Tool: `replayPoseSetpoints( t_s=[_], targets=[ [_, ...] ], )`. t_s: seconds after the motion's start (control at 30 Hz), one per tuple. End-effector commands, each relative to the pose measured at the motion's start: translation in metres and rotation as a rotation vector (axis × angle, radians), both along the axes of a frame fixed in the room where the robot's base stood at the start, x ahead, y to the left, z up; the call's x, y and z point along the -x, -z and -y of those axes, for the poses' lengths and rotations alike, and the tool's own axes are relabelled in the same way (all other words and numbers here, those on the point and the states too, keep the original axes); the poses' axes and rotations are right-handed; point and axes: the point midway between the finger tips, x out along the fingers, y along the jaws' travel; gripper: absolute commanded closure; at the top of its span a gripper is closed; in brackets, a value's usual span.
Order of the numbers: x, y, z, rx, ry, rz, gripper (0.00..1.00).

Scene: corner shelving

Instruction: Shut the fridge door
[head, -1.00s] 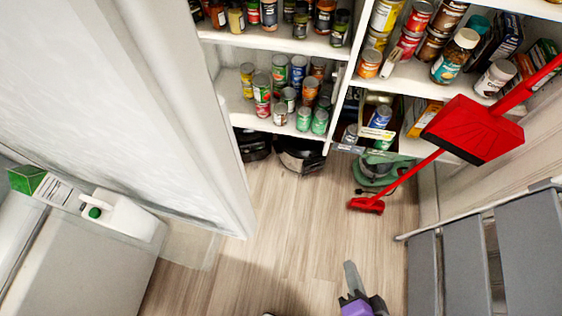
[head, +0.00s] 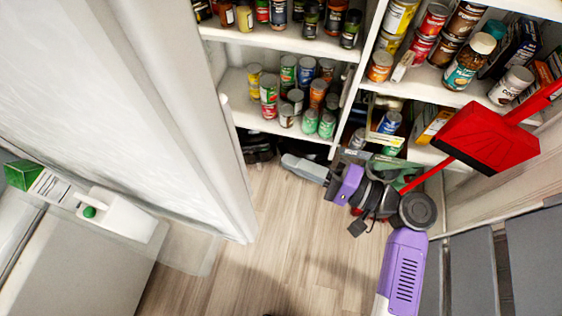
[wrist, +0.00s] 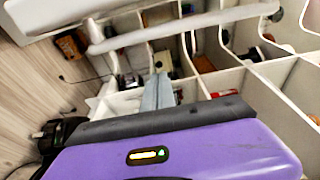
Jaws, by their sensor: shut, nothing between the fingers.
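I cannot make out a fridge or its door for sure in either view. A large pale upright panel (head: 110,90) fills the left of the head view; whether it belongs to the fridge I cannot tell. My gripper (head: 289,161) reaches over the floor in front of the corner shelving, its grey fingers pointing left. In the wrist view the fingers (wrist: 158,88) are together, with nothing between them, and point towards blurred white shelf compartments.
White shelves (head: 285,47) hold several jars and cans. A red dustpan (head: 487,139) hangs at the right, above grey slats (head: 472,260). A white jug (head: 118,217) and a green box (head: 22,174) stand at lower left. The wooden floor (head: 275,265) is clear in the middle.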

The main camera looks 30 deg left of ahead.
Motion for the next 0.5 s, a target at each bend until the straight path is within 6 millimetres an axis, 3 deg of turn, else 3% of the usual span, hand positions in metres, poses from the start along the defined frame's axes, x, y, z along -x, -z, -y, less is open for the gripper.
replayPoseSetpoints(
  t_s=[0.4, 0.47, 0.5],
  targets=[
    [0.003, -0.002, -0.08, 0.003, -0.002, 0.0, 1.0],
    [0.003, -0.001, -0.091, 0.003, -0.002, -0.001, 1.0],
    [0.01, -0.001, -0.086, 0.004, 0.003, -0.004, 1.0]
  ],
)
